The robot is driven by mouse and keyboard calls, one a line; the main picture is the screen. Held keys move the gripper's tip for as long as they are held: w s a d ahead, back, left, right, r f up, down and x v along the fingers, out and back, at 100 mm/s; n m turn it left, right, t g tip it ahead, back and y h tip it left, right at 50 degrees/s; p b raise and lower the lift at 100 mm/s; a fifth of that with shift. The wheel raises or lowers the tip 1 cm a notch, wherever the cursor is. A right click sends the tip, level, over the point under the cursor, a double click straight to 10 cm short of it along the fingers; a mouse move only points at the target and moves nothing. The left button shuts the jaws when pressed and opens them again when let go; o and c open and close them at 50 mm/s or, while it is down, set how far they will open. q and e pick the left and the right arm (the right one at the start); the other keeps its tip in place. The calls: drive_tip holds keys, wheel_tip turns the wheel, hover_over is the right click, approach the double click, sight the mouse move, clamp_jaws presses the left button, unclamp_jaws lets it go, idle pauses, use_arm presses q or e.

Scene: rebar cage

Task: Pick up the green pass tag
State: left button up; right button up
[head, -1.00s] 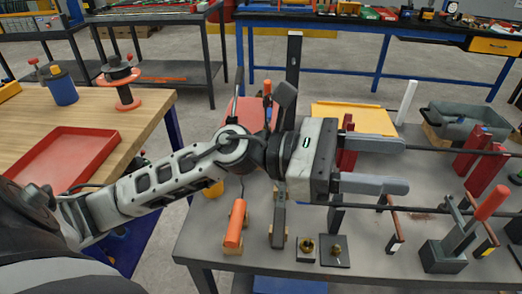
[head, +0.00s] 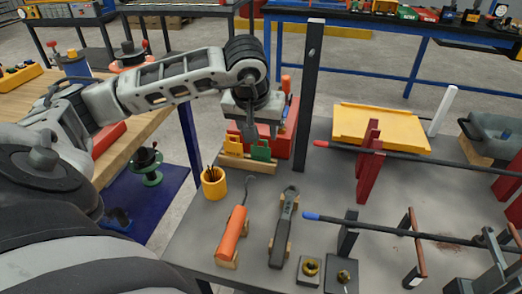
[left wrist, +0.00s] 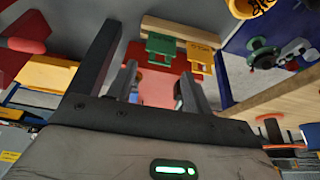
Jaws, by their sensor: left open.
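The green pass tag (head: 261,151) stands in a low wooden rack (head: 246,166) near the table's left edge, to the right of a yellow tag (head: 233,145). My left gripper (head: 260,132) is open and empty, pointing down just above and behind the tags in the head view. In the left wrist view, the green tag (left wrist: 161,48) shows ahead between the spread fingers, with the yellow tag (left wrist: 200,60) to its right. The gripper looks apart from both tags. My right gripper is not in view.
A red bin (head: 283,143) stands close behind the rack. A dark upright post (head: 307,95) rises to its right. A yellow cup (head: 213,183), an orange-handled tool (head: 233,235) and a grey tool (head: 286,225) lie nearer. A yellow tray (head: 380,128) is farther right.

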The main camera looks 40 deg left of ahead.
sight(261, 158)
use_arm(q)
drive_tip(key=x, duration=0.8)
drive_tip(key=shift+w+a+f+p, duration=0.1)
drive_tip(key=shift+f+p, duration=0.15)
drive_tip(key=shift+p, duration=0.1)
drive_tip(key=c, duration=0.6)
